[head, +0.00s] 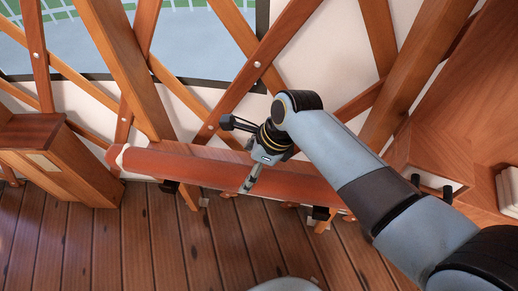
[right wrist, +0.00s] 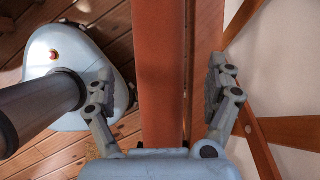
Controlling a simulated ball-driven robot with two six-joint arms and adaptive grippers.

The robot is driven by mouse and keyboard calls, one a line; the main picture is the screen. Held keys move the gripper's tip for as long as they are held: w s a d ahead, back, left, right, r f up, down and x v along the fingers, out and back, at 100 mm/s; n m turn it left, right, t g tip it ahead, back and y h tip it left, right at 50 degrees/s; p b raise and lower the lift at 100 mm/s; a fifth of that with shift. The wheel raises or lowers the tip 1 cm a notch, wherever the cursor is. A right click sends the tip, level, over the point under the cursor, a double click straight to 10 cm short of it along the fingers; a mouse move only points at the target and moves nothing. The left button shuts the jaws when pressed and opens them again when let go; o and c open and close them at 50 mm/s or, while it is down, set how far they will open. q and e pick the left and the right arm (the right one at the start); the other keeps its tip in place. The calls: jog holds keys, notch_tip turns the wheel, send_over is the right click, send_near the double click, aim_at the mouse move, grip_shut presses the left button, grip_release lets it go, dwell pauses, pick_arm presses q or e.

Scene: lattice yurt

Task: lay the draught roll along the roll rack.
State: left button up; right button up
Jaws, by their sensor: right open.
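The draught roll (head: 185,168) is a long red-brown cylinder with a pale band near its left end. It lies lengthwise along the roll rack (head: 218,154), a low wooden rail with short legs and dark brackets by the lattice wall. Whether it is fully seated is hard to tell. My right gripper (head: 250,180) is over the roll's middle, hiding part of it. In the right wrist view the gripper (right wrist: 163,88) is open, one finger on each side of the roll (right wrist: 163,60), with visible gaps. My left gripper is not in view.
A wooden cabinet (head: 65,160) stands by the rack's left end. Wooden shelving (head: 465,110) stands at the right. Crossed lattice slats (head: 265,55) rise behind the rack. The plank floor (head: 120,240) in front is clear at the left.

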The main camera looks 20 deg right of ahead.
jog(key=p+v, duration=0.2)
jog(key=v, duration=0.6)
jog(key=shift+a+f, duration=0.1)
